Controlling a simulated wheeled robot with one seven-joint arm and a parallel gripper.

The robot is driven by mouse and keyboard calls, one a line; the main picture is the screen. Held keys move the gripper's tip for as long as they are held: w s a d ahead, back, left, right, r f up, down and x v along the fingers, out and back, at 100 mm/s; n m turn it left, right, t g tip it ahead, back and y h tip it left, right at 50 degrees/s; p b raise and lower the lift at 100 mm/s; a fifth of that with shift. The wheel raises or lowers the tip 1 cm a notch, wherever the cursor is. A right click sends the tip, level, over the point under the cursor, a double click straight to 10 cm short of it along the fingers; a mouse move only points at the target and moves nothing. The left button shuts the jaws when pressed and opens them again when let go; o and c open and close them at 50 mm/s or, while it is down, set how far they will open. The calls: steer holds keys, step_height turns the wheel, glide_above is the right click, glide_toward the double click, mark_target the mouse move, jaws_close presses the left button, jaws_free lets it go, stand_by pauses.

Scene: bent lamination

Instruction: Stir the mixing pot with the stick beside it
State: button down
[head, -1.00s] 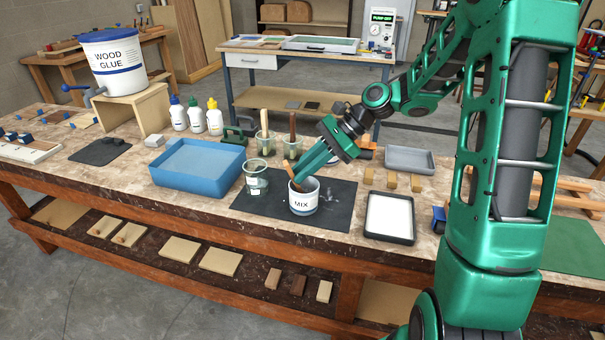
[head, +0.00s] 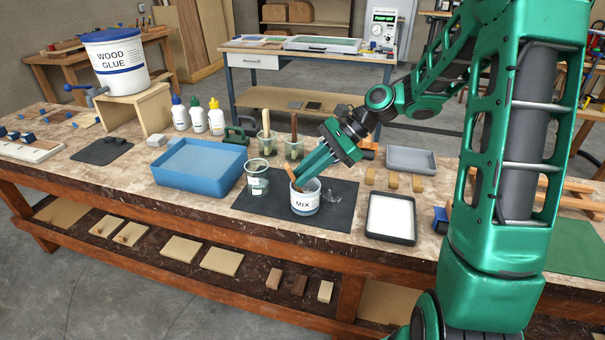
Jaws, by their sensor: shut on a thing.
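The mixing pot (head: 304,205), a white cup labelled MIX with a blue-grey band, stands upright on a dark mat. My gripper (head: 300,178) reaches down from the upper right to the pot's mouth and is shut on the stick. The wooden stick (head: 293,183) shows as a short tan piece by the fingertips, at the left part of the pot's opening. Its lower end is hidden inside the pot. The pot's contents cannot be made out.
A clear cup (head: 257,180) stands close left of the pot, with a blue tray (head: 198,166) beyond it. Behind are two cups with brushes (head: 293,145). A white-filled tray (head: 390,218) lies to the right. The dark mat (head: 262,208) is bare in front.

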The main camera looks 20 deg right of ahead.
steer(key=shift+r, duration=0.15)
steer(key=s+a+r, duration=0.1)
steer(key=a+r, duration=0.2)
steer(key=r, duration=0.5)
steer(key=shift+s, duration=0.2)
stand_by(0.5)
steer(key=shift+a, duration=0.1)
stand_by(0.7)
steer(key=shift+r, duration=2.45)
